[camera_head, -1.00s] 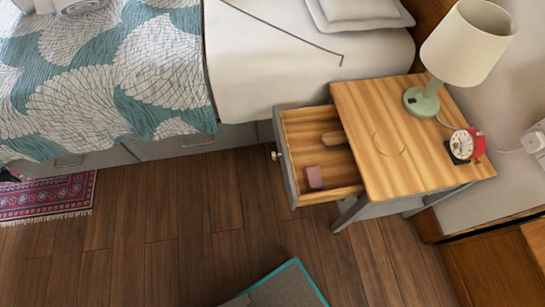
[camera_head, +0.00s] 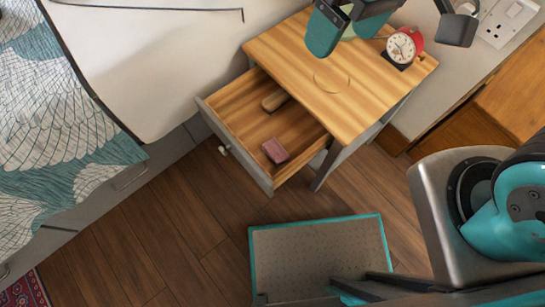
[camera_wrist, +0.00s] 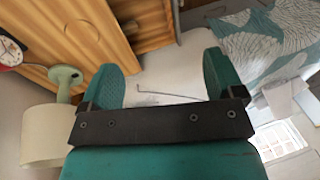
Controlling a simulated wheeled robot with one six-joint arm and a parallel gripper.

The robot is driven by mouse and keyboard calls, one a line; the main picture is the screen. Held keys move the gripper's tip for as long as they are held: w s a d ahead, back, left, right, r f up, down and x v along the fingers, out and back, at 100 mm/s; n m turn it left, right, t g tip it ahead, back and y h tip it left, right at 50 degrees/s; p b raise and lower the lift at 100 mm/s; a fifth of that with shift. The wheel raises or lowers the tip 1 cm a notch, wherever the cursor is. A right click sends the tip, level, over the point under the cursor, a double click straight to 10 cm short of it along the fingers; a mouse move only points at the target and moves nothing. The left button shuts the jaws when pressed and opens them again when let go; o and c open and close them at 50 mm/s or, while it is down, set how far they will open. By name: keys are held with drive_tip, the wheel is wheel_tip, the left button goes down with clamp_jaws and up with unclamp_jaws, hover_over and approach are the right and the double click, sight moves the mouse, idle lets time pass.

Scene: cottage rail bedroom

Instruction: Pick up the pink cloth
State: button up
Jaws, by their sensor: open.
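A small pink block-like item (camera_head: 275,150), the only pink thing in the drawer and perhaps the folded cloth, lies near the front corner of the open drawer (camera_head: 230,97). My gripper (camera_head: 345,30) has teal fingers and is above the back of the nightstand top, up and to the right of the pink item and well apart from it. In the wrist view my gripper (camera_wrist: 163,75) is open with nothing between its fingers. I cannot make out the pink item in the wrist view.
A brown wooden object (camera_head: 276,100) lies deeper in the drawer. The nightstand (camera_head: 375,75) carries a red alarm clock (camera_head: 404,46) and a lamp (camera_wrist: 50,130), largely hidden behind my gripper in the head view. The bed (camera_head: 150,60) stands to the left.

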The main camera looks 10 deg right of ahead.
drive_tip(key=w+a+f+h+b, duration=0.1)
drive_tip(key=w+a+f+b, duration=0.3)
drive_tip(key=f, duration=0.6)
drive_tip(key=a+f+h+b, duration=0.1)
drive_tip(key=f+b, duration=0.5)
drive_tip(key=f, duration=0.4)
drive_tip(key=w+a+f+h+b, duration=0.1)
drive_tip(key=w+a+f+b, duration=0.3)
drive_tip(key=f, duration=0.6)
drive_tip(key=b, duration=0.6)
hover_over(275, 149)
drive_tip(key=f, duration=1.1)
drive_tip(key=shift+w+f, duration=0.3)
drive_tip(key=f+b, duration=0.1)
drive_tip(key=f, duration=0.1)
drive_tip(key=f+b, duration=0.2)
drive_tip(key=f, duration=0.1)
drive_tip(key=shift+s+f, duration=0.25)
drive_tip(key=shift+f, duration=0.05)
drive_tip(key=shift+r, duration=0.1)
drive_tip(key=c, duration=1)
